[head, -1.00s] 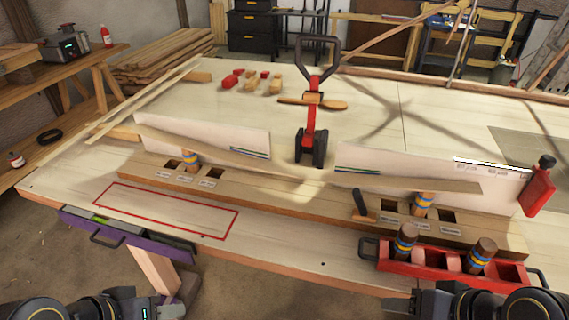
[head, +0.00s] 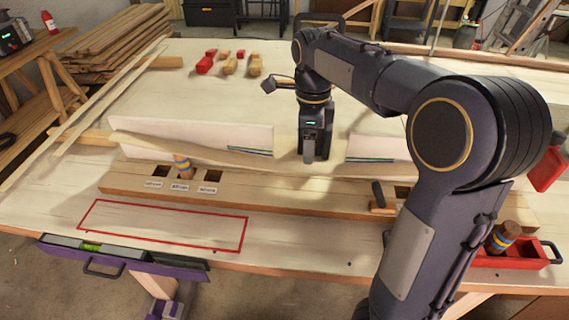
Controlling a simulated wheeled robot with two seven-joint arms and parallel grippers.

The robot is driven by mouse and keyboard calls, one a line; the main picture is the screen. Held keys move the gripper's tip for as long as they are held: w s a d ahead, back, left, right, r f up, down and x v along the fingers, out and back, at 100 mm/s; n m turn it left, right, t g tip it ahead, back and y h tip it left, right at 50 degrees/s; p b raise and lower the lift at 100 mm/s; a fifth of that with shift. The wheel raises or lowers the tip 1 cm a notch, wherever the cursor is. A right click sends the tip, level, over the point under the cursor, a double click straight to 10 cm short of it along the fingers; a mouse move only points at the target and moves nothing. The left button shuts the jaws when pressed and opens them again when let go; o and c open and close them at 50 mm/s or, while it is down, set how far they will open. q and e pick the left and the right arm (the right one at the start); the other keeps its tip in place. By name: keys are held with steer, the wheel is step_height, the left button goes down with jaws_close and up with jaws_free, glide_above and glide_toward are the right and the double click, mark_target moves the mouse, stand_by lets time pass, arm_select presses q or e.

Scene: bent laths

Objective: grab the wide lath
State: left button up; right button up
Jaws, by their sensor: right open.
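A long bent wooden lath (head: 225,155) stretches across the bench in front of white boards, sagging toward its middle. It appears to be the wide lath. Its right part is hidden behind my right arm. My right gripper (head: 308,158) points down over the middle of this lath, at the gap between the white boards. It is open; its fingers overlap the lath in view, and I cannot tell whether they touch it. A peg with blue and yellow bands (head: 182,167) stands in the wooden block beside the lath. My left gripper is out of view.
A slotted wooden block (head: 135,180) runs along the front. A bare red-outlined rectangle (head: 165,224) lies before it. A red tray (head: 515,262) sits front right, partly hidden by my arm. Thin strips (head: 95,100) lie at left. Red and wooden pieces (head: 229,63) lie behind.

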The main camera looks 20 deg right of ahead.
mark_target(306, 167)
steer(key=f, duration=0.6)
steer(key=shift+w+f, duration=0.3)
steer(key=shift+w, duration=0.1)
steer(key=shift+c, duration=0.2)
steer(key=shift+r, duration=0.1)
steer(key=c, duration=1.1)
